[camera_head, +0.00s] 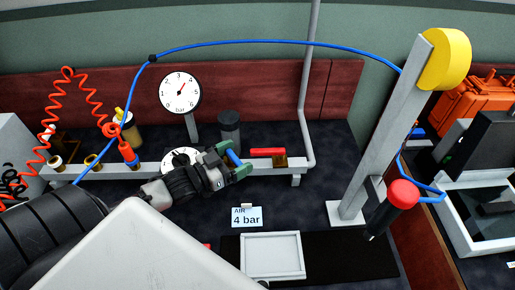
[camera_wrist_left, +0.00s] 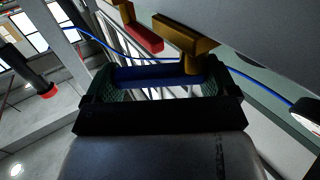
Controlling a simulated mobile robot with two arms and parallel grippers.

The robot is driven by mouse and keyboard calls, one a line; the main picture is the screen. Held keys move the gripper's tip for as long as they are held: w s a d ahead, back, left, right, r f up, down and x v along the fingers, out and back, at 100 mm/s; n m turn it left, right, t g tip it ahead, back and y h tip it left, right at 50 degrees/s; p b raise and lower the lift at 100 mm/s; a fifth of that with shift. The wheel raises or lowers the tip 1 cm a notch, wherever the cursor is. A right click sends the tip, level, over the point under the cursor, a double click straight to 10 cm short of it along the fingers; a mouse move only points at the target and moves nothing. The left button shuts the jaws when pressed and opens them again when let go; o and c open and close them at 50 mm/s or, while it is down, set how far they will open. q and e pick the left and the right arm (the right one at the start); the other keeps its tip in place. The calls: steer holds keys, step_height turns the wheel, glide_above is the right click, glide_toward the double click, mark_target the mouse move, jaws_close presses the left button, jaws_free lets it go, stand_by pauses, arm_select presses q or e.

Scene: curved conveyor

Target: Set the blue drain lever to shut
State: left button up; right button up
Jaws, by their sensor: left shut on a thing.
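The blue drain lever (camera_head: 234,158) shows between the fingers of my left gripper (camera_head: 235,163). It slants across the grey pipe's line in the head view. In the left wrist view the blue lever (camera_wrist_left: 158,75) lies between the green-padded fingers, under a brass valve body (camera_wrist_left: 185,35). The left gripper (camera_wrist_left: 158,85) is shut on the lever. Fingers and wrist hide part of the lever and its pivot in the head view. My right gripper is not in view.
A red lever (camera_head: 268,151) lies along the pipe (camera_head: 275,170), just right of the gripper. Behind stand a pressure gauge (camera_head: 180,92) and a dark-capped cylinder (camera_head: 229,125). An "AIR 4 bar" card (camera_head: 246,217) and a white tray (camera_head: 272,235) lie in front.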

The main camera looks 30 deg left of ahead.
arm_select(q)
steer(key=shift+f, duration=0.1)
steer(key=o, duration=1)
steer(key=shift+o, duration=0.2)
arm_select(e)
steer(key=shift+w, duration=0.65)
arm_select(q)
steer(key=shift+s, duration=0.2)
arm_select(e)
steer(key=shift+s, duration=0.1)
arm_select(q)
steer(key=shift+s+a, duration=0.2)
steer(key=shift+s, duration=0.05)
steer(key=v, duration=1)
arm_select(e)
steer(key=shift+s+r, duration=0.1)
